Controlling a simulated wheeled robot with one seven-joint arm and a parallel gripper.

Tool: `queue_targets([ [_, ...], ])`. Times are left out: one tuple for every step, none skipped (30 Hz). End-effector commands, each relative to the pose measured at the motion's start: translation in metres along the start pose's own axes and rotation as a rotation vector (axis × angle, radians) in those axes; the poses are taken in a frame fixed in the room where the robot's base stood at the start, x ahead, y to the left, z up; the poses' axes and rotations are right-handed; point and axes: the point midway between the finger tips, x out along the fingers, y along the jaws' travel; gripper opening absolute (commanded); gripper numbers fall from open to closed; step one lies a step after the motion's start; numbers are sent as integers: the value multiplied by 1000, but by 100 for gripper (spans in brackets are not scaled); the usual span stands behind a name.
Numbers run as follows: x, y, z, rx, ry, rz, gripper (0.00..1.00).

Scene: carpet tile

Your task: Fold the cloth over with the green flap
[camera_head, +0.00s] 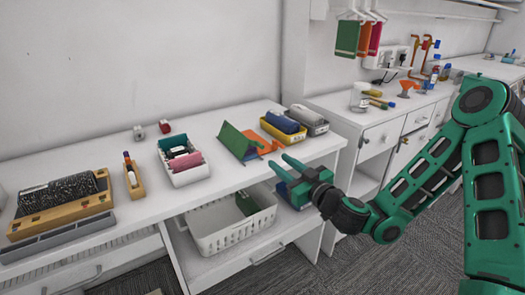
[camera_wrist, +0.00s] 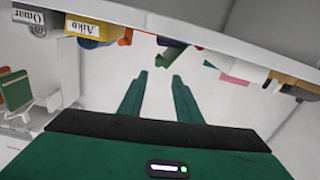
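A green sloped sheet (camera_head: 237,141), which looks like the cloth's green flap, stands raised on the white counter. Orange pieces (camera_head: 268,147) show at its right side; the rest of the cloth is hard to make out. My gripper (camera_head: 277,160) is in front of the counter edge, to the right of and nearer than the green sheet, apart from it. Its two green fingers are spread with nothing between them. In the wrist view the gripper (camera_wrist: 160,78) is also open and empty, and a small dark green shape (camera_wrist: 171,53) shows beyond the fingertips at the counter edge.
Yellow (camera_head: 283,129) and grey (camera_head: 308,121) bins stand behind the sheet at right. A white bin (camera_head: 184,163) with pink and dark contents is at left, then a wooden holder (camera_head: 133,176) and a wooden rack (camera_head: 62,206). A white basket (camera_head: 228,227) sits on the shelf below.

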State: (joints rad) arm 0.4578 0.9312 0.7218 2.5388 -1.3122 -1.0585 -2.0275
Motion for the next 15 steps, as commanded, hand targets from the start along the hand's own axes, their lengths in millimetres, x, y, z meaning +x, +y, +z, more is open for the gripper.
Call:
queue_targets([
  [1, 2, 1, 7, -1, 10, 31],
  [1, 3, 1, 7, -2, 14, 31],
  [2, 4, 1, 7, -2, 17, 31],
  [3, 4, 1, 5, -1, 17, 31],
  [5, 3, 1, 3, -1, 16, 31],
  [7, 3, 0, 2, -1, 16, 31],
  [9, 3, 0, 1, 0, 15, 31],
  [11, 3, 1, 0, -1, 15, 31],
  [15, 2, 1, 0, -1, 14, 31],
  [17, 2, 1, -1, 0, 14, 31],
  [20, 3, 0, -2, 0, 14, 31],
  [24, 3, 0, -1, 1, 14, 31],
  [27, 3, 0, -2, 2, 15, 31],
  [30, 3, -1, -2, 2, 16, 31],
  [34, 3, 0, -1, 1, 15, 31],
])
